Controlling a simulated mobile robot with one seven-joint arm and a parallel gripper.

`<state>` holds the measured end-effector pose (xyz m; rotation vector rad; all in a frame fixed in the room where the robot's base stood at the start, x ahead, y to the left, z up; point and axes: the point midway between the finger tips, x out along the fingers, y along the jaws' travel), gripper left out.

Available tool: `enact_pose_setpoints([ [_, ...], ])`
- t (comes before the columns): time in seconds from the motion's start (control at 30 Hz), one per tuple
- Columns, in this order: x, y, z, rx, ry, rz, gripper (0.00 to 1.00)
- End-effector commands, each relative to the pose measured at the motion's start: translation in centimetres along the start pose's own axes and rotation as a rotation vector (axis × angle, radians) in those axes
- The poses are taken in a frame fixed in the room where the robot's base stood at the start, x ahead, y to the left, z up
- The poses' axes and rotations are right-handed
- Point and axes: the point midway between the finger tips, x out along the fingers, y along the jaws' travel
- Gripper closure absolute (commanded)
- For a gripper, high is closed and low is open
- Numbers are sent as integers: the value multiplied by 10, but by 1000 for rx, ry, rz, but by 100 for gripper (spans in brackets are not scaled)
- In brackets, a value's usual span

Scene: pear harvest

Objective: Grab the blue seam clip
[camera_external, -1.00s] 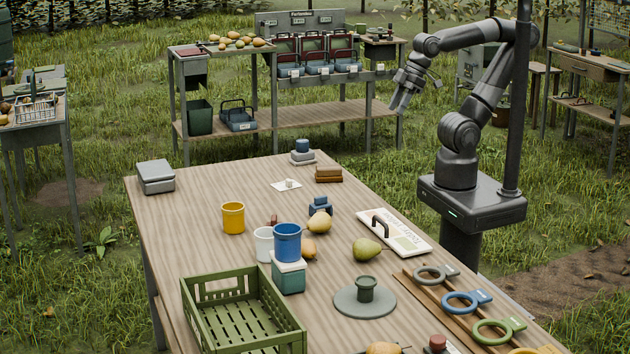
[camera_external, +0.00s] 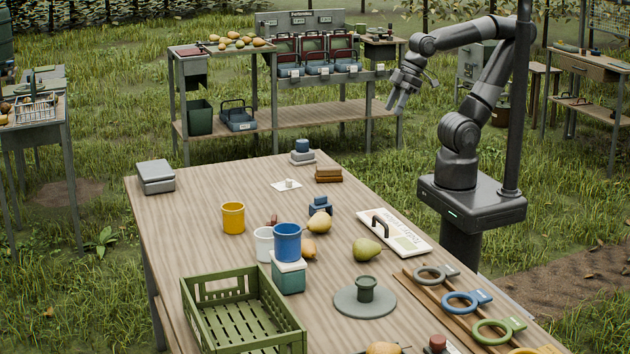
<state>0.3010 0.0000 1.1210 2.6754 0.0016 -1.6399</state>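A small dark blue clip-like piece (camera_external: 320,205) stands on the wooden table, just behind a yellow pear (camera_external: 320,223); it looks like the blue seam clip, though its details are small. My gripper (camera_external: 396,106) is raised in the air beyond the table's right edge, pointing down, well apart from the blue piece. Its two fingers look spread, with nothing visible between them.
Near the blue piece stand a blue cup (camera_external: 287,243) on a green box (camera_external: 289,277), a white cup (camera_external: 264,246) and a yellow mug (camera_external: 233,218). A green pear (camera_external: 366,249) and a handled white board (camera_external: 395,233) lie to the right. A green crate (camera_external: 243,327) stands in front. The table's left rear is mostly clear.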

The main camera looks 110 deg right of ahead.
Motion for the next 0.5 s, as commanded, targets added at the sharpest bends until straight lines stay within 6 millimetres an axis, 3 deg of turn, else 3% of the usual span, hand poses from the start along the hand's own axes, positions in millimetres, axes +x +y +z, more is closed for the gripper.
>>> enact_pose_setpoints([
  [0.27,40,4,-47,-15,-115,3,61],
  [0.5,91,8,-84,-30,-217,2,61],
])
